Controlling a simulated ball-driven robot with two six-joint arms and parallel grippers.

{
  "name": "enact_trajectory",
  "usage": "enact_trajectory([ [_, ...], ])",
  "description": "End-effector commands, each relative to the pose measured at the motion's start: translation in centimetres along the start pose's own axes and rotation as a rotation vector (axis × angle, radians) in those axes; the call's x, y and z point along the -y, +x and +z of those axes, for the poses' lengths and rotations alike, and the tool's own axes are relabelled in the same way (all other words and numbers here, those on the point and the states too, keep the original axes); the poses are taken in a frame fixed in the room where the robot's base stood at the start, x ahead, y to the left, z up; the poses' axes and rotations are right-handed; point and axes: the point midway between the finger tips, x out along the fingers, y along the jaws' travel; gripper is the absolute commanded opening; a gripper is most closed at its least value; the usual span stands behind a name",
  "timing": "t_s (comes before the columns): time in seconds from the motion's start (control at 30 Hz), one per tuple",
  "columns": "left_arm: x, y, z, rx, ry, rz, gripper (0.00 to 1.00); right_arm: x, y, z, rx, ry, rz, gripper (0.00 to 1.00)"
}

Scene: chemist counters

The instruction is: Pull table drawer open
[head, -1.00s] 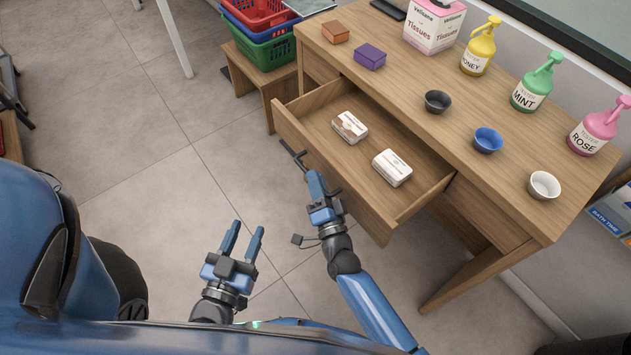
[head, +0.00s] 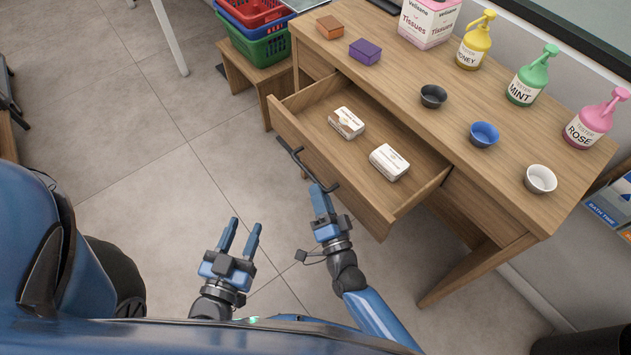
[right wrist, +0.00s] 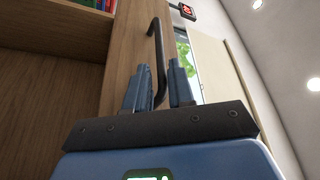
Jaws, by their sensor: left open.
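The wooden table drawer (head: 350,185) is pulled well out of the table, and its inside shows. Its dark bar handle (head: 306,164) is on the front panel and also shows in the right wrist view (right wrist: 156,50). My right gripper (head: 320,190) is at the near end of the handle. In the right wrist view its fingers (right wrist: 160,85) are apart, with the handle showing in the gap; contact cannot be told. My left gripper (head: 241,228) is open and empty over the floor, left of the right one.
Two white boxes (head: 347,122) (head: 389,162) lie in the drawer. The tabletop (head: 400,70) holds small boxes, bowls, pump bottles and a tissue box.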

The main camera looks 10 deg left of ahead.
Motion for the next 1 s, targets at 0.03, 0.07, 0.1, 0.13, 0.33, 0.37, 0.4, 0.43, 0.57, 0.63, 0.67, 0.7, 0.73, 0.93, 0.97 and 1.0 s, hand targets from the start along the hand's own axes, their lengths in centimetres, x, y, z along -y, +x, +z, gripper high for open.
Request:
enact_trajectory([
  [0.03,0.0,0.0,0.1,0.0,0.0,0.0,0.43,-0.1,-1.1,0.1,0.004,0.0,0.001,0.23],
  [0.07,0.0,0.0,0.1,0.0,0.0,0.0,0.43,-0.1,-1.6,0.1,0.004,0.0,0.001,0.23],
  [0.1,0.0,0.0,0.1,0.0,0.0,0.0,0.43,-0.1,-2.3,0.1,0.004,-0.001,0.002,0.23],
  [0.13,0.0,0.0,0.1,0.0,0.0,0.0,0.43,-0.1,-2.7,0.1,0.003,-0.001,0.001,0.23],
  [0.33,0.0,0.0,0.2,0.0,0.0,0.0,0.43,0.0,-5.2,0.1,0.002,0.001,0.001,0.23],
  [0.37,0.0,0.0,0.2,0.0,0.0,0.0,0.43,0.0,-5.4,0.1,0.002,0.001,0.001,0.23],
  [0.4,0.0,0.0,0.2,0.0,0.0,0.0,0.43,0.0,-5.7,0.1,0.002,0.0,0.001,0.23],
  [0.43,0.0,0.0,0.3,0.0,0.0,0.0,0.43,0.0,-5.8,0.0,0.001,0.0,0.001,0.23],
  [0.57,0.0,0.0,0.3,0.0,0.0,0.0,0.43,0.0,-6.1,0.0,0.0,0.0,0.0,0.23],
  [0.63,0.0,0.0,0.3,0.0,0.0,0.0,0.43,0.0,-6.1,0.0,0.0,0.0,0.0,0.23],
  [0.67,0.0,0.0,0.3,0.0,0.0,0.0,0.43,0.0,-6.1,0.0,0.0,0.0,0.0,0.23],
  [0.7,0.0,0.0,0.3,0.0,0.0,0.0,0.43,0.0,-6.1,0.0,0.0,0.0,0.0,0.23],
  [0.73,0.0,0.0,0.3,0.0,0.0,0.0,0.43,0.0,-6.1,0.0,0.0,0.0,0.0,0.23],
  [0.93,0.0,0.0,0.3,0.0,0.0,0.0,0.43,0.0,-6.1,0.0,0.0,0.0,0.001,0.23],
  [0.97,0.0,0.0,0.3,0.0,0.0,0.0,0.43,0.0,-6.1,0.0,0.0,0.0,0.001,0.23],
  [1.0,0.0,0.0,0.3,0.0,0.0,0.0,0.43,0.0,-6.1,0.0,0.0,0.0,0.001,0.23],
])
